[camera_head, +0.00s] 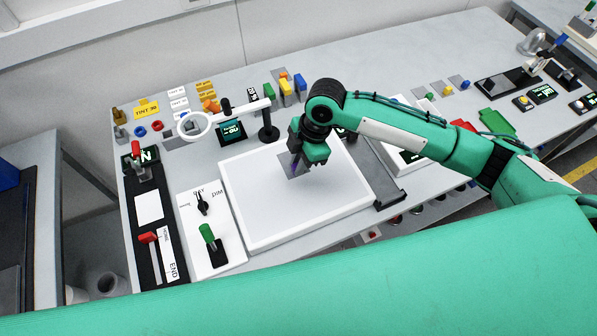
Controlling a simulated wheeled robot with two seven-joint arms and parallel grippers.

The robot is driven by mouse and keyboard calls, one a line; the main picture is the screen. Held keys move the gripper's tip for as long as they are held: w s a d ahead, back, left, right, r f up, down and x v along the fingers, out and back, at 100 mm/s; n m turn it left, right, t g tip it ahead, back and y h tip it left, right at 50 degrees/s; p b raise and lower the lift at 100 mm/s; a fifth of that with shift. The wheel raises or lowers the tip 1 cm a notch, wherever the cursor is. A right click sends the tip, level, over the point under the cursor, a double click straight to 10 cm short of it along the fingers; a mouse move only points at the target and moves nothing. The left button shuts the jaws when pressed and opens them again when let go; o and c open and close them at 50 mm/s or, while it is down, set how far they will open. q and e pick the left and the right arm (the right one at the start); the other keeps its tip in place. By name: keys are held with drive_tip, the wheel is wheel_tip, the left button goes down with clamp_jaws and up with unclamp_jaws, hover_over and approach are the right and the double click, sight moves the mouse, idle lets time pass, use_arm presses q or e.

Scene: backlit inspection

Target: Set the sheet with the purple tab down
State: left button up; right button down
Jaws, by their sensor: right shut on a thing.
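My right gripper (311,157) points down over the white light panel (262,215). It is shut on a grey sheet (285,168) with a small purple tab at the jaws. The sheet shows beside and below the fingers, over the upper right part of the panel. Part of it is hidden by the gripper, and I cannot tell whether it touches the panel. The rest of the panel is bare. My left gripper is not in view.
A ring magnifier on a stand (268,131) is behind the panel. A white plate with a dial and green lever (207,236) and a black slider strip (152,238) are at left. A dark grey rail (388,197) is right of the panel. Small coloured parts (205,92) line the back.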

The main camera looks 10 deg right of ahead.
sight(295, 186)
wheel_tip(295, 186, down, 3)
drive_tip(key=shift+r, duration=0.1)
wheel_tip(295, 186, down, 4)
drive_tip(key=shift+f+p, duration=0.1)
drive_tip(key=shift+p, duration=0.65)
drive_tip(key=shift+f, duration=0.2)
drive_tip(key=c, duration=1.4)
unclamp_jaws()
drive_tip(key=shift+r, duration=0.1)
drive_tip(key=shift+b+v, duration=1.5)
drive_tip(key=shift+v, duration=4.55)
